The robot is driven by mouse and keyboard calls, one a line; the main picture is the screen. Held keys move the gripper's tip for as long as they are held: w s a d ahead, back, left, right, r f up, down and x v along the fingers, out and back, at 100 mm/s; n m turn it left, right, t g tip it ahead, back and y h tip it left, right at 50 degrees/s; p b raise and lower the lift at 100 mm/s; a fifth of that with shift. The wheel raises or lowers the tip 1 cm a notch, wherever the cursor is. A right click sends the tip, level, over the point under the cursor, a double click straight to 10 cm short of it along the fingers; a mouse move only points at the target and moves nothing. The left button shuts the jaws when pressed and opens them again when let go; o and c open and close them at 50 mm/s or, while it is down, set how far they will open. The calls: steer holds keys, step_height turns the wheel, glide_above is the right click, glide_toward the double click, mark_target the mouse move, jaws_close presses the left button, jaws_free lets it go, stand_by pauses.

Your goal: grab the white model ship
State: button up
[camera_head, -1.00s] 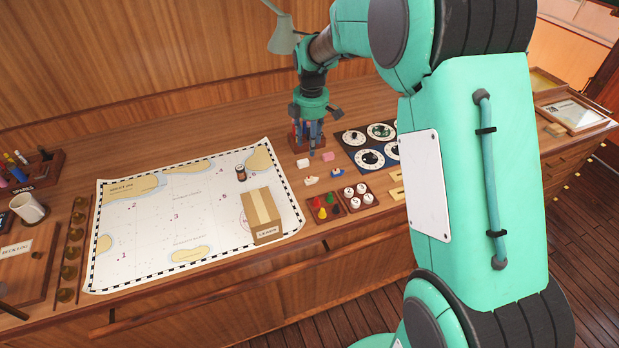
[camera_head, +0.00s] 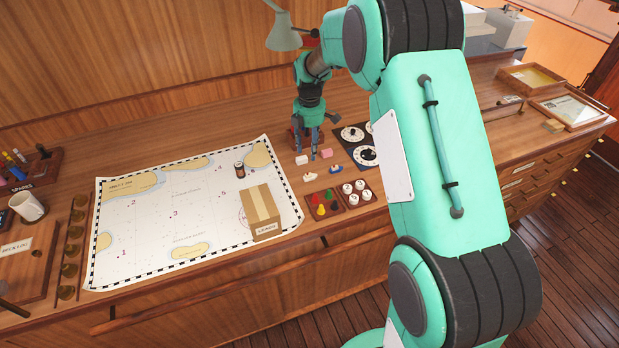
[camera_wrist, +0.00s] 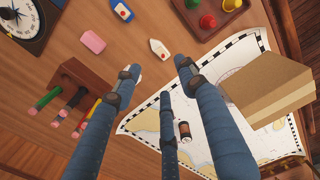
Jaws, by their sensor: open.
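The white model ship (camera_head: 309,177) lies on the wooden desk, right of the chart's edge. My gripper (camera_head: 307,152) points down just behind the ship in the head view. In the wrist view my gripper (camera_wrist: 158,72) is open, its fingers spread and empty. I see no contact with the ship.
A blue-and-white model ship (camera_head: 336,168) and a pink block (camera_wrist: 92,42) lie close by. A pencil holder (camera_wrist: 88,80) stands beside my fingers. A cardboard box (camera_head: 261,214) and a small dark can (camera_head: 239,170) stand on the chart (camera_head: 150,235). A tray of coloured pieces (camera_head: 322,205) lies in front.

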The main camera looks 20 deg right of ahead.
glide_above(309, 174)
steer(key=shift+f, duration=3.6)
steer(key=shift+f, duration=0.1)
steer(key=shift+f+b, duration=0.5)
steer(key=shift+f, duration=2)
steer(key=c, duration=0.8)
